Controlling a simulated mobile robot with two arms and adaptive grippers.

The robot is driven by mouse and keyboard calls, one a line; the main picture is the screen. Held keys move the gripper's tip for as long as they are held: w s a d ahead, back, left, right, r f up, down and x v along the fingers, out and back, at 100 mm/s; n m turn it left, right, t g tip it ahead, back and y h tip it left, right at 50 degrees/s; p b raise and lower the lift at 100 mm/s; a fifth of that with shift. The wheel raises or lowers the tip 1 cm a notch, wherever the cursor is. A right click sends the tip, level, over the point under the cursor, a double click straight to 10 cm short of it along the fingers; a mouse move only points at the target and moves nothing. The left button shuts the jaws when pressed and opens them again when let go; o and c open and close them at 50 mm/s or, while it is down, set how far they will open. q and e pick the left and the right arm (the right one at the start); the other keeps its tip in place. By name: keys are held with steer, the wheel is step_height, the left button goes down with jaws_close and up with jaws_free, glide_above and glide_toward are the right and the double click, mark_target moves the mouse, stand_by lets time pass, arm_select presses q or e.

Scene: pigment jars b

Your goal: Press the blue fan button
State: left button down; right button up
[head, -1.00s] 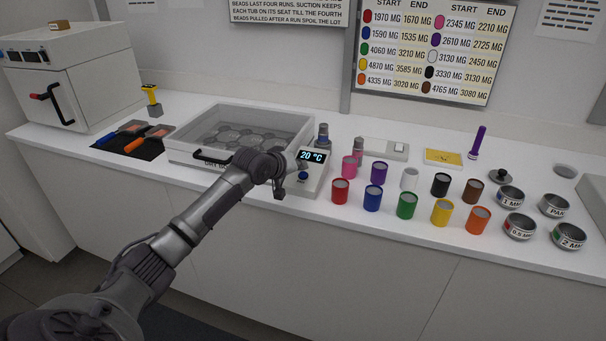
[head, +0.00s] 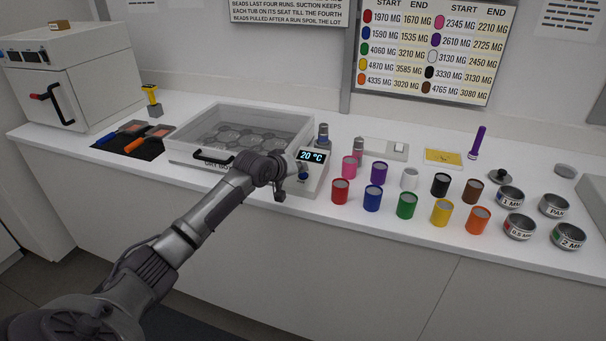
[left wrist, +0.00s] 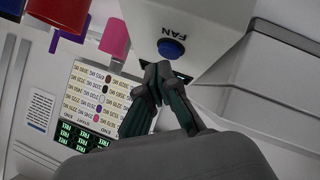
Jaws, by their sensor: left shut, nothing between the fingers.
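The blue fan button (head: 303,177) sits on the front of the white control unit (head: 316,178), below its "20 °C" display (head: 313,156). In the left wrist view the round blue button (left wrist: 171,48) shows clearly beside the word FAN. My left gripper (left wrist: 158,72) is shut and empty, its fingertips close to the button. In the head view my left gripper (head: 300,166) is beside the control unit, partly covering the button's upper edge. I cannot tell whether the tips touch the button. My right gripper is not in view.
The clear-walled tray unit (head: 240,128) adjoins the control unit on the left. Several coloured jars, including a red one (head: 340,192), stand close on the right. Metal bowls (head: 519,227) stand farther right. The counter's front edge lies just below the button.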

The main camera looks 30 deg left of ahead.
arm_select(q)
steer(key=shift+w+f, duration=0.1)
steer(key=shift+f, duration=0.4)
stand_by(0.4)
steer(key=shift+s+r+p, duration=0.25)
steer(key=shift+r+p, duration=0.7)
steer(key=shift+p, duration=0.2)
steer(key=r+p, duration=0.2)
steer(key=s+r+p, duration=0.1)
steer(key=p, duration=0.2)
steer(key=r+p, duration=0.2)
steer(key=shift+s+d+r+p, duration=0.25)
steer(key=shift+s+r+p, duration=0.05)
steer(key=shift+r+p, duration=0.05)
stand_by(0.4)
